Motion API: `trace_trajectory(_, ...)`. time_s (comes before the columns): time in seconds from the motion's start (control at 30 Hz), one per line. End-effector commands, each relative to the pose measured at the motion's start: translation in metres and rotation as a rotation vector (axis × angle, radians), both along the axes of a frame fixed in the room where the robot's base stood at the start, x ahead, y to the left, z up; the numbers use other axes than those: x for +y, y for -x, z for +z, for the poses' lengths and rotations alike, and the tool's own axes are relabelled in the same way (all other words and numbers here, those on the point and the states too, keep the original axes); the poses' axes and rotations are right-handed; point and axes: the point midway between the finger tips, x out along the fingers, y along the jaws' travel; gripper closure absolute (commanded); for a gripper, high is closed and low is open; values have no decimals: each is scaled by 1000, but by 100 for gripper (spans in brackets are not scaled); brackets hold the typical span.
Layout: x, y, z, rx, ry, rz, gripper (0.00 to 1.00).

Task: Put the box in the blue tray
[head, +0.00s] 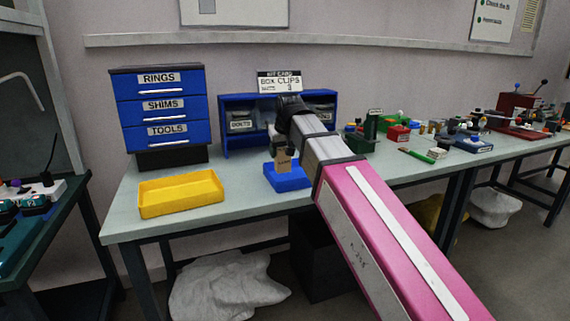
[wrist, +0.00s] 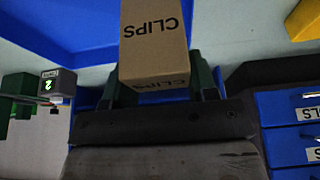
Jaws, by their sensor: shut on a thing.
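A brown cardboard box (wrist: 153,40) marked CLIPS is held between the fingers of my gripper (wrist: 158,75) in the wrist view. In the head view the box (head: 284,160) appears just above or at the blue tray (head: 290,184); I cannot tell whether it touches the tray floor. My gripper (head: 280,146) is shut on the box, and my arm partly hides it from the right. The blue tray also shows in the wrist view (wrist: 75,25), beside and behind the box.
A yellow tray (head: 181,194) lies to the left of the blue tray. A blue drawer unit (head: 160,112) and a blue shelf (head: 239,125) stand at the back. Green and red items (head: 398,134) crowd the table to the right. Some bare tabletop lies around the trays.

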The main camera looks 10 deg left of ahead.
Motion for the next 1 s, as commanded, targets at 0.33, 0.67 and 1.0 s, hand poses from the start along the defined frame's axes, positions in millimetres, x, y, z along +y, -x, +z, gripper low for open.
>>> trace_trajectory(0.33, -7, -14, -18, 1, 0, 0, 72)
trace_trajectory(0.67, -6, -14, -50, 0, -1, 0, 72)
trace_trajectory(1.0, -6, -14, -53, 0, 0, 0, 44)
